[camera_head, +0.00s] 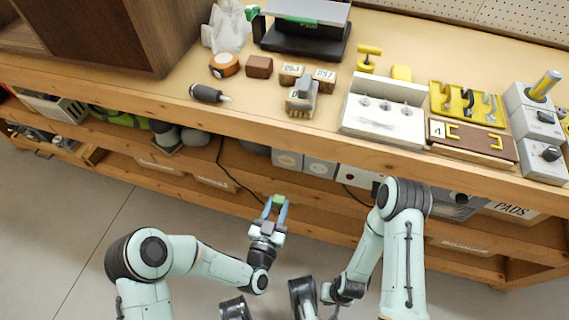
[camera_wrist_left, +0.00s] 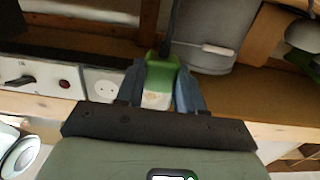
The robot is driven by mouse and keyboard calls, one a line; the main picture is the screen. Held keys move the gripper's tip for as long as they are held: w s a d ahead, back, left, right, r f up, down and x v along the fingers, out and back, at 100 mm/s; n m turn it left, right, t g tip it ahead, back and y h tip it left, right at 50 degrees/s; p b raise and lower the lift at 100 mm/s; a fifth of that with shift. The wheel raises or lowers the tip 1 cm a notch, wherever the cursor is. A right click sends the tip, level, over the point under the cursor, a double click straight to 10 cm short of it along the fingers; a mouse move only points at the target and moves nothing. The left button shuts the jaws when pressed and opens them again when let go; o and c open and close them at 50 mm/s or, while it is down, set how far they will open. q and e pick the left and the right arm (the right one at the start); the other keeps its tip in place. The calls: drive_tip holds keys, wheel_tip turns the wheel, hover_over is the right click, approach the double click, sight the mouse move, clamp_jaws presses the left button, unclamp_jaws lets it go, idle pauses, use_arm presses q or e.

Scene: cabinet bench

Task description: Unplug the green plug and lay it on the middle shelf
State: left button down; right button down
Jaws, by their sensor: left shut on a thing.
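My left gripper (camera_head: 276,205) is in front of the bench at shelf height, with its blue fingers shut on the green plug (camera_head: 279,201). In the left wrist view the green plug (camera_wrist_left: 162,75) sits between the two fingers, its pale end toward the gripper and a dark cable running up from its far end. The plug is apart from the socket plate (camera_wrist_left: 105,86). The middle shelf (camera_head: 235,160) runs below the bench top and also shows in the wrist view (camera_wrist_left: 262,103). My right gripper (camera_head: 328,292) is low near my base; its fingers are not clear.
Grey socket boxes (camera_head: 320,166) stand on the shelf right of a dark cable. The bench top (camera_head: 165,95) carries several tools, blocks and fixtures, and overhangs the shelf.

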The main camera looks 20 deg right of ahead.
use_arm(q)
drive_tip(key=shift+f, duration=2.95)
drive_tip(key=shift+w, duration=0.1)
hover_over(291, 181)
drive_tip(key=shift+d, duration=0.1)
idle(0.8)
drive_tip(key=shift+f, duration=1.1)
